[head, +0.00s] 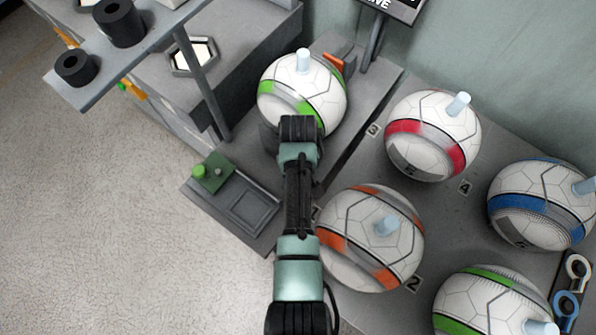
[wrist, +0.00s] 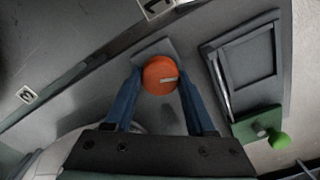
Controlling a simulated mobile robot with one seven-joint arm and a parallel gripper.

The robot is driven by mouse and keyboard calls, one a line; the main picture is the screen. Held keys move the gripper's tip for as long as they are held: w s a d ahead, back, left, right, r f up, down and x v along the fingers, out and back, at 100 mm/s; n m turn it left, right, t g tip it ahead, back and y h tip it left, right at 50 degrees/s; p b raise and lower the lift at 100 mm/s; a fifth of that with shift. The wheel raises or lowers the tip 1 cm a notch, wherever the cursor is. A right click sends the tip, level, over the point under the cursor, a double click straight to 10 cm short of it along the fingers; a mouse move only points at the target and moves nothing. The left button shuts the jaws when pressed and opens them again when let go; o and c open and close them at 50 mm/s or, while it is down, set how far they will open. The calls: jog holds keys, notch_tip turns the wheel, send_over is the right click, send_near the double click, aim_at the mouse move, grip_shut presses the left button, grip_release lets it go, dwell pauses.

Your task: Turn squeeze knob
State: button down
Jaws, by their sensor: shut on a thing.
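An orange round knob (wrist: 160,77) with a short pale mark, lying nearly level in the picture, sits on a grey base in the wrist view. My gripper (wrist: 160,84) has its two blue fingers on either side of the knob, shut on it. In the head view my arm reaches up the middle and hides the knob and my fingers. A white ball with green bands (head: 300,90) and a pale peg on top sits just beyond the arm's end.
A green block with a light green knob (head: 199,171) stands beside a grey framed recess (head: 249,209), left of my arm. Balls with orange (head: 370,238), red (head: 433,135) and blue (head: 540,205) bands stand to the right. A raised shelf (head: 150,42) overhangs the upper left.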

jog(key=m+p, duration=0.2)
jog(key=m, duration=0.3)
jog(key=shift+r+m, duration=0.15)
jog(key=shift+m, duration=0.15)
jog(key=shift+d+m+p, duration=0.1)
jog(key=shift+m+p, duration=0.6)
jog(key=shift+m, duration=1.5)
jog(key=shift+w, duration=0.1)
jog(key=shift+c, duration=1.2)
grip_release()
notch_tip(320, 180, up, 13)
jog(key=shift+p, duration=0.45)
